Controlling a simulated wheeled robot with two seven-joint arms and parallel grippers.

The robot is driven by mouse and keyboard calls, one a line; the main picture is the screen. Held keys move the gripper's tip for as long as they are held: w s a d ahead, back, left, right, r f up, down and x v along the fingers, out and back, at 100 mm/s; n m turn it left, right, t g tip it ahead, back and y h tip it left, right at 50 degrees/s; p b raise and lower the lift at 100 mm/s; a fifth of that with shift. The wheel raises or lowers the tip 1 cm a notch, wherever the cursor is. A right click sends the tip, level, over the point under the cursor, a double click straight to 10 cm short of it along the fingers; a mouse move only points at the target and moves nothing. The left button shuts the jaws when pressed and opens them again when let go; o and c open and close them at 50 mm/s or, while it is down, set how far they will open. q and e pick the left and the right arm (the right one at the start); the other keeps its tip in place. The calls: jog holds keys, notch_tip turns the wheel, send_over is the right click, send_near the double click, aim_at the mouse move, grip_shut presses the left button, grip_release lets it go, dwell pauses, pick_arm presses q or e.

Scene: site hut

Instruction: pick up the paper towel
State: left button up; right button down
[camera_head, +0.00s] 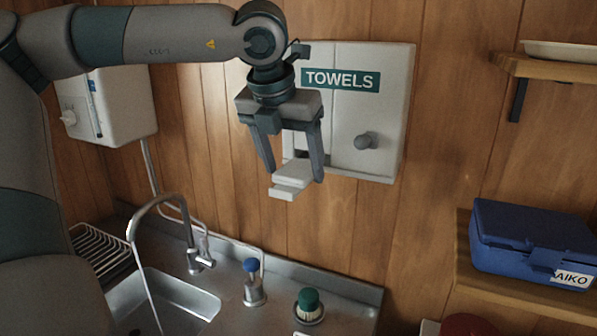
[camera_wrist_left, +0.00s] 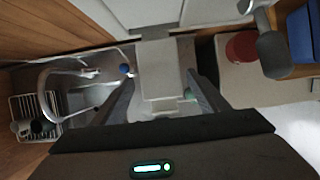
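The white paper towel (camera_head: 284,192) hangs out of the bottom of the white dispenser (camera_head: 385,95) marked TOWELS on the wooden wall. My left gripper (camera_head: 295,177) is in front of the dispenser, pointing down, with one finger on each side of the towel. In the left wrist view, the towel (camera_wrist_left: 158,75) lies between the two fingers, with a narrow gap on either side. The gripper is open. My right gripper is in neither view.
A round grey knob (camera_head: 366,141) sticks out from the dispenser front. Below are the sink (camera_head: 165,302), a curved tap (camera_head: 138,214), a blue-topped pump (camera_head: 253,284) and a green-handled brush (camera_head: 308,303). A blue box (camera_head: 520,235) stands on a shelf at right.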

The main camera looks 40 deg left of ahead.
pick_arm(q)
jog(key=c, duration=0.8)
jog(key=shift+r, duration=0.45)
notch_tip(320, 180, up, 16)
jog(key=b, duration=0.4)
notch_tip(320, 180, up, 11)
send_over(293, 173)
jog(key=shift+a+p, duration=0.1)
jog(key=shift+p, duration=0.2)
